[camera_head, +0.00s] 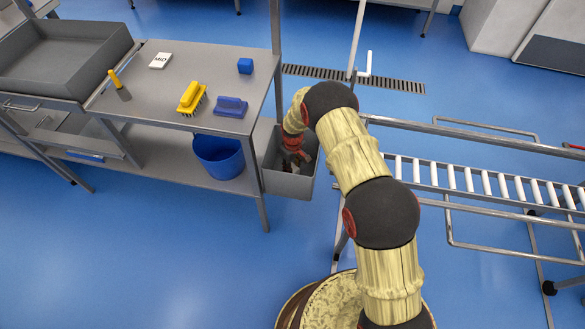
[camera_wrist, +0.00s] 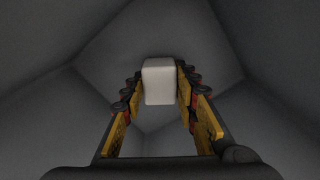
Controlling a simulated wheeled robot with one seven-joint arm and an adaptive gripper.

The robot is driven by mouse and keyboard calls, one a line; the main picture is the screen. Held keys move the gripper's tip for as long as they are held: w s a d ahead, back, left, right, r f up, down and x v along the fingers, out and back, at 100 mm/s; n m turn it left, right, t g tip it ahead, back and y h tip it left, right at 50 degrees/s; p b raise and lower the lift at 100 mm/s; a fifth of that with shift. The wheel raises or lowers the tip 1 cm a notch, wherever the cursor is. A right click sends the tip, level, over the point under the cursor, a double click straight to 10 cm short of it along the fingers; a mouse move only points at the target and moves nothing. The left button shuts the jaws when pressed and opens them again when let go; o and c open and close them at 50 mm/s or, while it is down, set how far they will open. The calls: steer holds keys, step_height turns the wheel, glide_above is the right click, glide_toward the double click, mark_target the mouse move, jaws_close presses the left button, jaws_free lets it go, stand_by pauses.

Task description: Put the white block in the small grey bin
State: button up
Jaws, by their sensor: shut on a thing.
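The small grey bin (camera_head: 288,184) hangs at the right end of the steel table, and my arm reaches down into it. My gripper (camera_head: 295,160) is inside the bin's opening, partly hidden by my arm in the head view. In the wrist view, the white block (camera_wrist: 158,82) sits between the two fingertips of my gripper (camera_wrist: 160,88), which are shut on it. Grey bin walls (camera_wrist: 60,100) surround the gripper and block in that view. I cannot tell whether the block touches the bin's floor.
A blue bucket (camera_head: 218,158) stands on the lower shelf. A roller conveyor (camera_head: 480,182) is at right.

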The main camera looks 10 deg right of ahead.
steer(key=shift+f+b, duration=0.55)
steer(key=shift+f, duration=0.45)
stand_by(0.7)
steer(key=o, duration=1.2)
steer(key=shift+o, duration=0.2)
step_height(320, 180, up, 12)
